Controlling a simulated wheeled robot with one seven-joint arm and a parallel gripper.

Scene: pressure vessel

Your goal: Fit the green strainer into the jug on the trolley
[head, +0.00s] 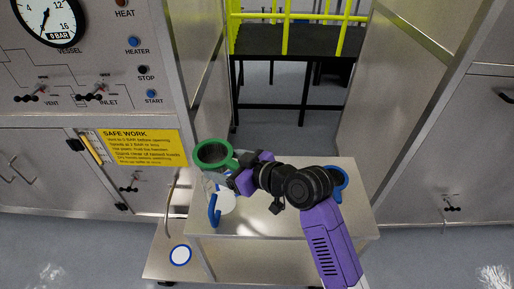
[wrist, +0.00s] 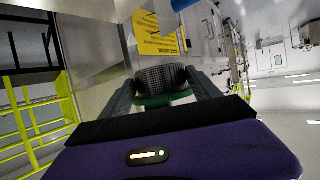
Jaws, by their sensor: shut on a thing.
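The green strainer (head: 213,153) has a thick green ring rim and shows at the back left of the trolley (head: 285,226) in the head view. In the wrist view its dark mesh cup (wrist: 162,76) sits between the fingers. My gripper (head: 232,178) is shut on it; the wrist view shows both fingertips (wrist: 163,92) at its green rim. A clear jug with a blue handle (head: 214,210) stands at the trolley's left side, below the strainer in the picture. The strainer looks held above and behind the jug; the exact gap is unclear.
A blue-rimmed thing (head: 341,180) at the trolley's right is partly hidden by my arm. A white disc with a blue rim (head: 180,255) lies on a lower surface at left. A steel control cabinet (head: 90,75) stands left, another steel cabinet right. The trolley's front is clear.

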